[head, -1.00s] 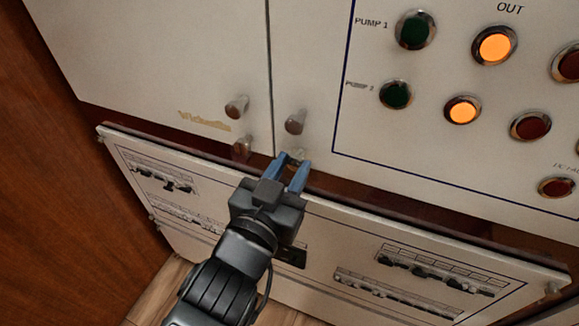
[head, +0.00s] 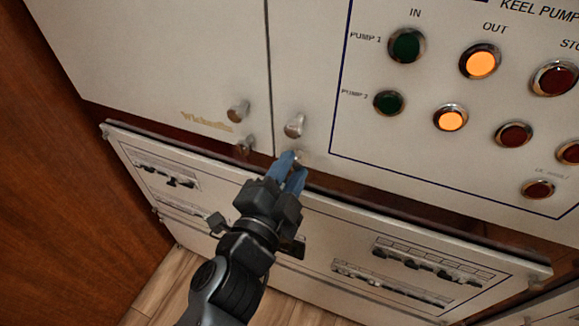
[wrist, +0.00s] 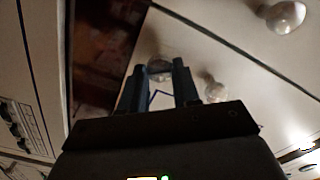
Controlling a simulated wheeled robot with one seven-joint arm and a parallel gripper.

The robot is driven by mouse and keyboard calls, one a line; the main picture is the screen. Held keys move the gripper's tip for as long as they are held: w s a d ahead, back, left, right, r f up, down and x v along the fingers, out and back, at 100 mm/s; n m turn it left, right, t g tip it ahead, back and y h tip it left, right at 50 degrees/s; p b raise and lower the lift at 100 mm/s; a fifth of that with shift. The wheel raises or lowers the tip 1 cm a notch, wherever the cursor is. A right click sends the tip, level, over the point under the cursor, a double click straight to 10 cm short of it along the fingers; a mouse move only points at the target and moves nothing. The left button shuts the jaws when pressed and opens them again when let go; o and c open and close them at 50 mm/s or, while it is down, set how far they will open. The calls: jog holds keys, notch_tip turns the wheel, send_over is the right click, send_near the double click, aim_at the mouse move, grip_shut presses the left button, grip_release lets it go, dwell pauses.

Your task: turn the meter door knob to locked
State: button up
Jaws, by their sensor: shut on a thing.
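My gripper (head: 294,161) is at the bottom left corner of the right cabinet door (head: 310,60). Its blue fingers are shut on a small metal knob (head: 299,155) low on that door. The fingers hide most of this knob, so its turn angle and any lock mark cannot be read. In the wrist view the knob (wrist: 159,66) shows between the fingertips. A larger metal knob (head: 294,125) sits just above it on the same door.
The left door (head: 170,50) has an upper knob (head: 238,110) and a lower knob (head: 245,146). The breaker panel (head: 330,235) leans outward under my gripper. Pump buttons and lamps (head: 480,62) lie to the right. A wooden wall (head: 60,200) stands at left.

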jog(key=m, duration=0.7)
jog(key=shift+d+f, duration=0.1)
dwell(0.5)
jog(key=o, duration=1.1)
jog(key=shift+c, duration=0.2)
jog(key=b+v, duration=0.1)
jog(key=v, duration=0.7)
jog(key=shift+b, duration=0.35)
